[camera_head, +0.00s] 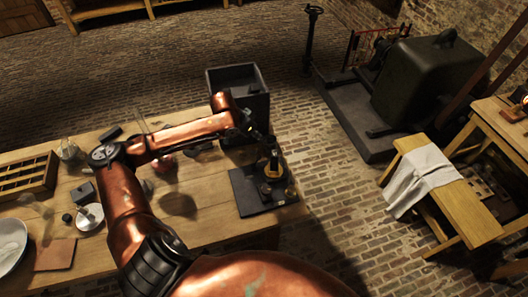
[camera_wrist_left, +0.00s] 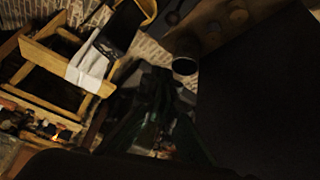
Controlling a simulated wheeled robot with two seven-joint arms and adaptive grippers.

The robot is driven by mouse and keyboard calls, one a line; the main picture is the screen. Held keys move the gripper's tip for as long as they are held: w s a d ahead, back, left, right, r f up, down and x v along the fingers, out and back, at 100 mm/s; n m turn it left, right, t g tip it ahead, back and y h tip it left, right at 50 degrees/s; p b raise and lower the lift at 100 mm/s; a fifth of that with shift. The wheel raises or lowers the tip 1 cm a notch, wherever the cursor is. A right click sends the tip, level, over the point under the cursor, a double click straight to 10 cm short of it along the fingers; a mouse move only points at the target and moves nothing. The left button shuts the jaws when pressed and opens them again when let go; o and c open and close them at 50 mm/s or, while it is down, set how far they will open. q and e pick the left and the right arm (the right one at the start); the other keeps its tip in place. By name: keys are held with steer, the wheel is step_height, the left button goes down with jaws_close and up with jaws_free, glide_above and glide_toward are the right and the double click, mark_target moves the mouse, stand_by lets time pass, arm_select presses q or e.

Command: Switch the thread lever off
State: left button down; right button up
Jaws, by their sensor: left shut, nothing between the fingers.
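A dark square base (camera_head: 247,203) with small round brass-coloured fittings stands at the right end of the wooden table. I cannot pick out the thread lever for certain; it may be among these small parts, partly hidden by my gripper. My left gripper (camera_head: 271,163) points down over the base, close to its fittings. It is shut and empty. I cannot tell whether it touches anything. In the left wrist view, the dark fingers (camera_wrist_left: 160,95) blend into shadow, and a dark round fitting (camera_wrist_left: 185,66) shows beside them. My right gripper is out of view.
An open dark bin (camera_head: 238,82) stands just behind the base. A compartment tray (camera_head: 27,176), small jars and a pale dish (camera_head: 12,243) lie on the left of the table (camera_head: 225,222). A bench with a white cloth (camera_head: 425,180) and a large dark machine (camera_head: 425,80) stand right, across brick floor.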

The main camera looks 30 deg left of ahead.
arm_select(q)
steer(key=b+x, duration=0.1)
steer(key=x, duration=0.9)
steer(key=s, duration=0.1)
steer(key=s+a, duration=0.1)
steer(key=s, duration=0.2)
steer(key=shift+a+f, duration=0.15)
steer(key=shift+f, duration=0.15)
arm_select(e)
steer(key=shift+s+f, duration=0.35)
arm_select(q)
steer(key=shift+s, duration=0.1)
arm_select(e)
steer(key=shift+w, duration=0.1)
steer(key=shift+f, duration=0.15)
